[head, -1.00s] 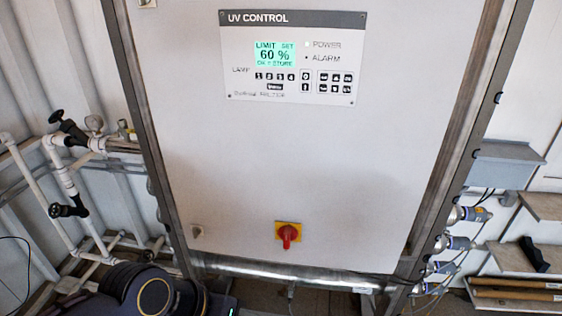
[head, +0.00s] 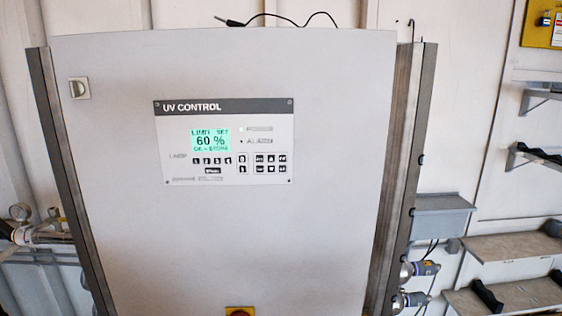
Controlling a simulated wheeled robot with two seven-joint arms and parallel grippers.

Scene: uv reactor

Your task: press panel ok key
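The UV control panel (head: 225,141) is a light plate with a dark header, on the front of a large white cabinet (head: 320,220). Its green display (head: 210,141) reads "LIMIT SET" and "60 %", with a blurred line below that starts with "OK". A cluster of small black keys (head: 270,163) sits at the lower right of the panel, and more keys (head: 212,160) sit under the display. The key labels are too small to read, so I cannot tell which is OK. Neither of my grippers is in view.
A grey latch (head: 79,88) is at the cabinet's upper left. A yellow switch plate (head: 239,312) shows at the bottom edge. Pipes and gauges (head: 30,225) stand at left. A grey box (head: 441,217) and shelves (head: 510,246) are at right. The space before the panel looks clear.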

